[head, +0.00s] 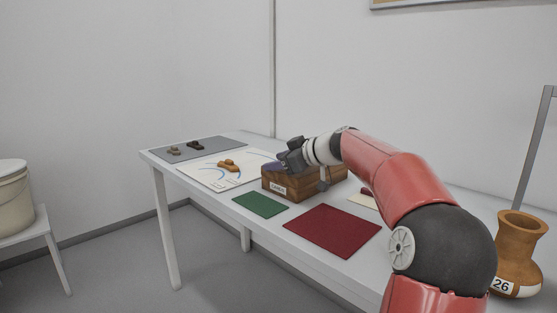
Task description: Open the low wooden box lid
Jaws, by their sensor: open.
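The low wooden box (297,190) stands on the white table, with a small white label on its front. Its lid is largely hidden behind my gripper and wrist, so I cannot tell whether it is raised. My gripper (275,167) is open, at the box's upper left edge. I cannot tell whether the fingers touch the box.
A green mat (260,205) and a dark red mat (331,230) lie bare in front of the box. A drawing sheet (205,176) with brown sherds and a grey mat (216,143) with darker pieces lie left. A clay jar (519,245) stands at right.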

